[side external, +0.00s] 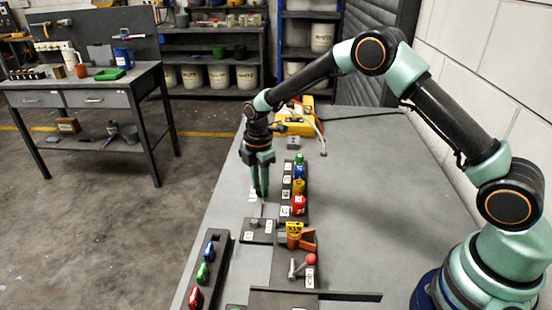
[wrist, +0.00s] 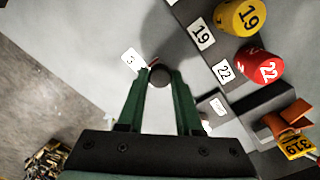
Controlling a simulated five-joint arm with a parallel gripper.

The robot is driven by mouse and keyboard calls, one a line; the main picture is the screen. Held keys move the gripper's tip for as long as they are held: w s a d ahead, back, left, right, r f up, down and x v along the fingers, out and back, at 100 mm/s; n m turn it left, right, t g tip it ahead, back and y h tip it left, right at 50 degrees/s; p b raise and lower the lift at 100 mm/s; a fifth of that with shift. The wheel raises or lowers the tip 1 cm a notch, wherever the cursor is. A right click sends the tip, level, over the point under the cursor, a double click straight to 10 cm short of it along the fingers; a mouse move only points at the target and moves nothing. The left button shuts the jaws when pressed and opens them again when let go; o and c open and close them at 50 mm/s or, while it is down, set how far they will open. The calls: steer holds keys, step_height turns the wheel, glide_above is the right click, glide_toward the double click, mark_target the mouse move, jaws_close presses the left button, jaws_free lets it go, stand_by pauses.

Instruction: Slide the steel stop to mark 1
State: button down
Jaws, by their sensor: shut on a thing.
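My gripper (side external: 261,193) points down over the left part of the grey table, beside a row of coloured knobs. In the wrist view its two green fingers (wrist: 159,77) are closed around a dark round knob, which I take to be the top of the steel stop (wrist: 158,76). A white label that looks like 5 (wrist: 131,60) lies just left of the fingertips. In the side view the fingers hide the stop. I cannot make out a label for mark 1 in either view.
Numbered yellow (wrist: 238,17) and red (wrist: 262,65) knobs stand close on the right, with an orange clamp-like part (wrist: 289,118) beyond. A dark strip with several coloured pieces (side external: 205,270) lies front left. A red-ended lever (side external: 311,259) stands in front. The table's right side is clear.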

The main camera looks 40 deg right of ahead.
mark_target(259, 202)
steer(key=shift+s, duration=0.1)
steer(key=shift+s+a, duration=0.85)
steer(key=shift+a, duration=0.05)
steer(key=c, duration=0.6)
jaws_free()
steer(key=shift+w, duration=0.1)
steer(key=shift+r, duration=0.3)
step_height(259, 202, up, 12)
steer(key=shift+f, duration=0.2)
